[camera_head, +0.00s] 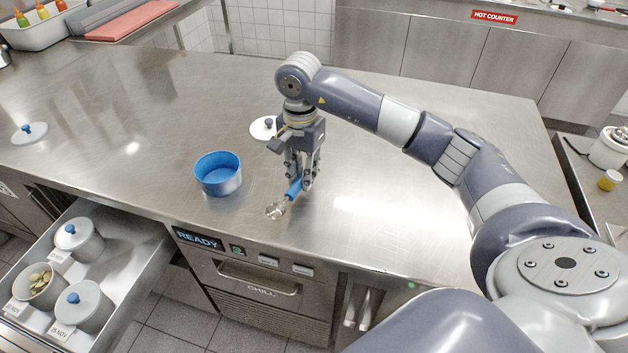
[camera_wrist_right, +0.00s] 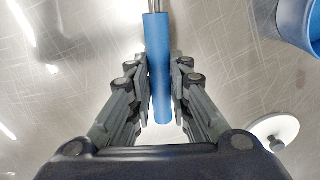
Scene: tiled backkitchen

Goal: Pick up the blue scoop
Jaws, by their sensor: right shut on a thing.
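The blue scoop (camera_head: 293,189) is at the front middle of the steel counter in the head view. It has a blue handle and a shiny metal bowl (camera_head: 276,211) that points to the front left. My right gripper (camera_head: 302,180) is above the counter, pointing down, shut on the handle. In the right wrist view the blue handle (camera_wrist_right: 158,70) lies between the two fingers of the gripper (camera_wrist_right: 161,85), with the metal shaft at the top edge. I cannot tell whether the scoop touches the counter. My left gripper is not in view.
Another lid (camera_head: 29,133) is far left. The counter's right side is clear.

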